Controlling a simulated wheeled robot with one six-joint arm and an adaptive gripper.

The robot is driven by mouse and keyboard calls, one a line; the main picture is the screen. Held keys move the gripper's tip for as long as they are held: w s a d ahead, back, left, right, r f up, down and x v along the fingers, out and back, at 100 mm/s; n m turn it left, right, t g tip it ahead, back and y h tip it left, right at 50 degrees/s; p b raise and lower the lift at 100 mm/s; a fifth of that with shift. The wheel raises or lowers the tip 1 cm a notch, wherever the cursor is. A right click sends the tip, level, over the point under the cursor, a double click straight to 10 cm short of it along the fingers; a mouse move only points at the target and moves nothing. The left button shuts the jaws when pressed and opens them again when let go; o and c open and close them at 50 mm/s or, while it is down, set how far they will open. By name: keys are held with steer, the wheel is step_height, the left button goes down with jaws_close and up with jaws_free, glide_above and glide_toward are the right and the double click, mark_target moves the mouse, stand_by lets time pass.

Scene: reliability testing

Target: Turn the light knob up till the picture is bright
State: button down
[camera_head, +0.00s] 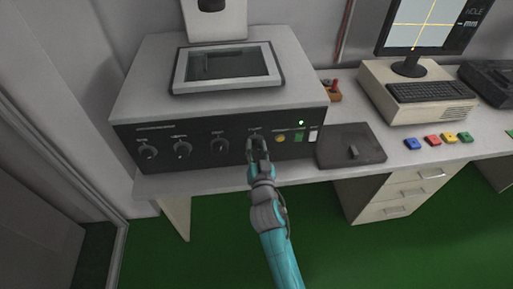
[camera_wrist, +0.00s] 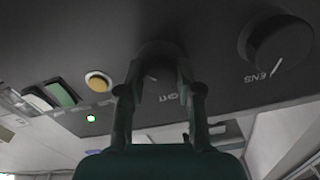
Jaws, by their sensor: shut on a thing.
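A grey instrument (camera_head: 133,92) stands on the bench, with a black front panel (camera_head: 200,133) bearing a row of knobs. My gripper (camera_head: 257,143) is at the rightmost knob, closed on it from the front. In the wrist view my gripper (camera_wrist: 160,88) has one finger on each side of this dark knob (camera_wrist: 160,50). The label beside it is partly hidden between the fingers and looks like "LIGHT". The knob's pointer is not clear. The picture screen (camera_head: 225,65) on top of the instrument looks dark grey-green, in a pale frame.
A neighbouring knob (camera_wrist: 278,45) has a white pointer mark. A yellow button (camera_wrist: 98,81), a green switch (camera_wrist: 60,94) and a lit green lamp (camera_head: 301,123) sit beside the held knob. A dark flat box (camera_head: 350,145) stands right of the instrument; a computer (camera_head: 415,95) is farther right.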

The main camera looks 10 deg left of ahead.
steer(key=m, duration=0.4)
steer(key=shift+f+m, duration=0.1)
steer(key=shift+m, duration=1.8)
steer(key=c, duration=0.8)
jaws_free()
steer(key=shift+o, duration=0.2)
steer(key=shift+s, duration=0.15)
steer(key=v, duration=1.1)
steer(key=shift+s, duration=0.35)
steer(key=shift+d, duration=0.2)
